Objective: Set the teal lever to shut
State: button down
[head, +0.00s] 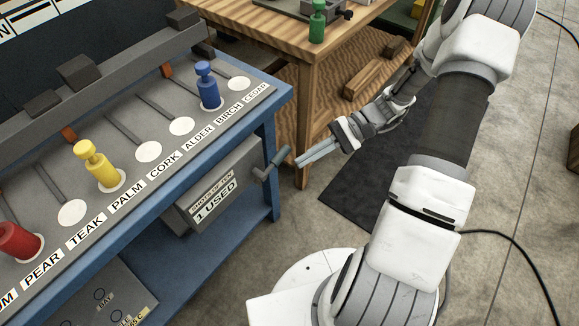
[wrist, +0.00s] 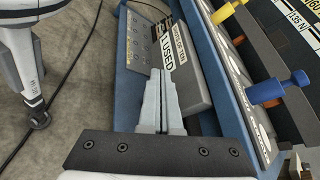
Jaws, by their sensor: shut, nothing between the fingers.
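The lever (head: 274,166) has a grey-teal handle. It sits at the right end of a grey box (head: 187,214) under the front edge of the blue bench, and its handle slants up and to the right. My gripper (head: 299,159) is shut and empty, with its fingertips just right of the handle in the head view. I cannot tell whether they touch it. In the wrist view my gripper (wrist: 157,75) points toward the grey box (wrist: 182,60), and I cannot make out the lever there. No mark for the lever's positions is readable.
The blue bench (head: 262,139) carries a grey panel with labelled slots and red, yellow and blue pegs. A wooden workbench (head: 307,62) stands behind, with a green bottle-like object on it. A dark mat (head: 362,190) lies on the concrete floor. A black cable runs at the right.

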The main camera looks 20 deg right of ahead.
aim_at(273, 159)
jog(key=w+d+f+m+t+y+b, duration=0.1)
jog(key=d+f+m+t+y+b, duration=0.15)
jog(key=f+m+t, duration=0.7)
jog(key=w+d+f+m+t+y+b, duration=0.1)
jog(key=d+f+m+t+b, duration=0.25)
jog(key=f+m+t, duration=0.65)
jog(key=w+a+r+n+t+b, duration=0.1)
jog(key=w+a+r+n, duration=0.1)
jog(key=w+a+r, duration=0.3)
jog(key=shift+w+a+r+n+h+b, duration=0.4)
jog(key=shift+w+a, duration=0.15)
jog(key=shift+a, duration=0.85)
jog(key=shift+r+n, duration=0.15)
jog(key=shift+n, duration=0.1)
